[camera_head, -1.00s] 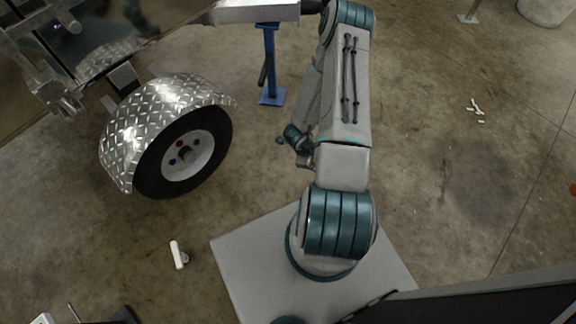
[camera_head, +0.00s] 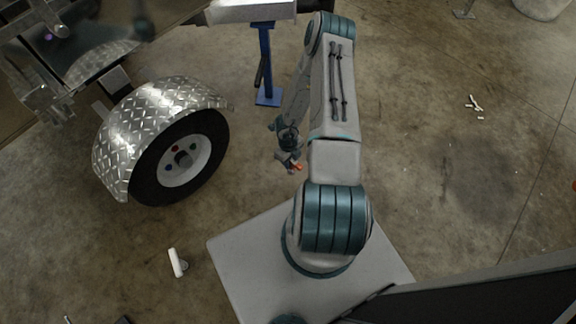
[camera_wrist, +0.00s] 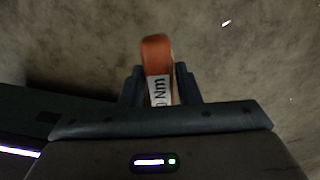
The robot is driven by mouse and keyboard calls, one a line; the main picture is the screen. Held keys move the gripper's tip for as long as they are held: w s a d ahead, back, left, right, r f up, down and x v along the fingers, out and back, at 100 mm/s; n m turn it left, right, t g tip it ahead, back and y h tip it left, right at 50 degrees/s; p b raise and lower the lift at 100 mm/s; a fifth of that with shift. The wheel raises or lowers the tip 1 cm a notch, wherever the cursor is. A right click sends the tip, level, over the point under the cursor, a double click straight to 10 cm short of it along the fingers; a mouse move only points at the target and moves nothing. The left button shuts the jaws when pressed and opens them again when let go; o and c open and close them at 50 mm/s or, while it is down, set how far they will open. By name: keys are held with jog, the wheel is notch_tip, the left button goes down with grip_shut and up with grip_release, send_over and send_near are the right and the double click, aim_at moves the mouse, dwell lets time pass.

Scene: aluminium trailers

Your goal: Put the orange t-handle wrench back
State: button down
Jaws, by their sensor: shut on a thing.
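The orange t-handle wrench (camera_wrist: 156,58) is between the two fingers of my gripper (camera_wrist: 160,88) in the wrist view. Its rounded orange end sticks out past the fingertips, and a white label with black "Nm" lettering shows on it. The rest of the wrench is hidden behind the gripper body. In the head view my gripper (camera_head: 291,165) hangs left of my arm, above the floor, with a small orange spot of the wrench (camera_head: 298,167) at its tip. My gripper is shut on the wrench.
A trailer wheel (camera_head: 180,158) under a silver diamond-plate fender (camera_head: 125,130) stands left. A blue jack stand (camera_head: 266,75) supports the trailer behind. A white cylindrical object (camera_head: 176,262) lies on the floor at lower left. White scraps (camera_head: 474,104) lie right. Floor on the right is mostly clear.

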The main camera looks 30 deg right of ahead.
jog(key=shift+w+a+f, duration=0.3)
jog(key=shift+w+f, duration=0.05)
jog(key=shift+w, duration=0.1)
notch_tip(320, 180, down, 4)
jog(key=shift+b, duration=1.2)
jog(key=shift+r, duration=0.1)
jog(key=c, duration=1.1)
grip_release()
jog(key=shift+o, duration=0.2)
jog(key=shift+r, duration=0.1)
